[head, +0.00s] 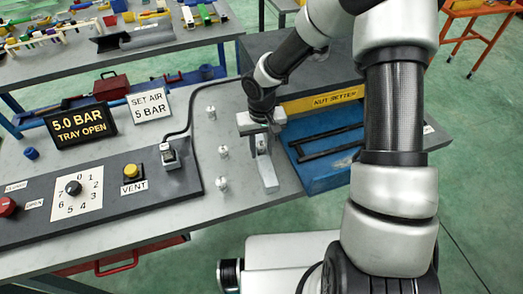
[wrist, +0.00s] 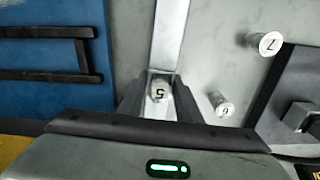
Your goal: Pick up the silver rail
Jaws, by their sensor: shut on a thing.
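The silver rail (head: 266,172) is a pale narrow bar beside the blue tray in the head view. In the wrist view the rail (wrist: 171,30) runs from between my fingers to the top edge. My gripper (head: 261,139) is over its far end, pointing down. In the wrist view my gripper (wrist: 159,100) has a finger on each side of the rail's near end and is shut on it. I cannot tell whether the rail is clear of the bench.
The blue tray (head: 325,178) with dark bars is right of the rail. White pegs (head: 223,152) stand to its left; pegs marked 6 (wrist: 221,104) and 7 (wrist: 265,43) show close by. A dark control panel (head: 100,195) and the "5.0 BAR TRAY OPEN" sign (head: 80,126) are further left.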

